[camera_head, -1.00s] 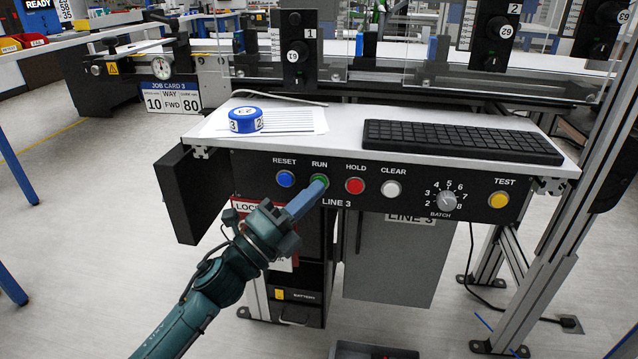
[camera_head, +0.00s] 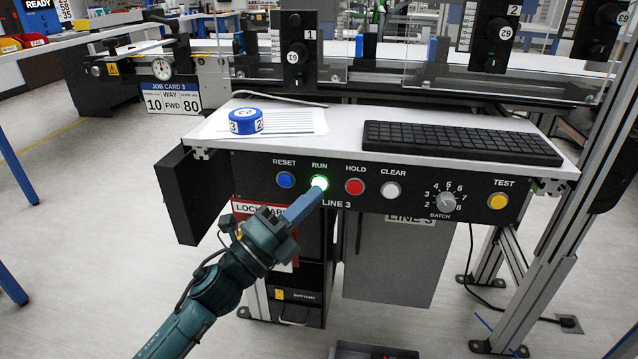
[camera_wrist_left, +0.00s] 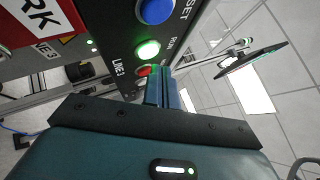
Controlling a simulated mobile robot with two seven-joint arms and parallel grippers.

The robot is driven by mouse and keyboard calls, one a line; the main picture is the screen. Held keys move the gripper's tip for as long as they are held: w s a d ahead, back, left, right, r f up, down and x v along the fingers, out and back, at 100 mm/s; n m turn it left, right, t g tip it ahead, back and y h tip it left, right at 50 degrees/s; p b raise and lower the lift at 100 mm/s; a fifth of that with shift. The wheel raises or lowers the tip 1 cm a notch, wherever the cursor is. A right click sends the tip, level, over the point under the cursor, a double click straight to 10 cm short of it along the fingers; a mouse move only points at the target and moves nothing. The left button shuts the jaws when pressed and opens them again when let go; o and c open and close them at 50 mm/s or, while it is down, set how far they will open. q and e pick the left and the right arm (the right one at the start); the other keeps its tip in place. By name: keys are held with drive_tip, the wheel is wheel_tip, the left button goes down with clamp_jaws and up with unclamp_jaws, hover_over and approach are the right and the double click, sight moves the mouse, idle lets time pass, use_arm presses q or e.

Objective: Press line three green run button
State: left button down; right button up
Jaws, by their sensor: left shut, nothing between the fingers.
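The green run button (camera_head: 319,183) sits under the word RUN on the black LINE 3 panel (camera_head: 300,203), between the blue reset button (camera_head: 285,180) and the red hold button (camera_head: 354,186). It is lit bright green. The lit button also shows in the left wrist view (camera_wrist_left: 147,50). My left gripper (camera_head: 318,188) is shut and empty, its blue fingertips at the lower edge of the button. I cannot tell whether they touch it. In the left wrist view the fingers (camera_wrist_left: 163,82) point toward the panel, just beside the button. My right gripper is not in view.
A white clear button (camera_head: 391,190), a batch dial (camera_head: 445,201) and a yellow test button (camera_head: 498,200) are further right on the panel. A keyboard (camera_head: 460,142) and a blue round tape-like object (camera_head: 246,121) rest on the shelf above. A black plate (camera_head: 188,196) juts out at the panel's left.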

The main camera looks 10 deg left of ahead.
use_arm(q)
drive_tip(key=s, duration=0.5)
drive_tip(key=shift+p, duration=0.35)
idle(0.5)
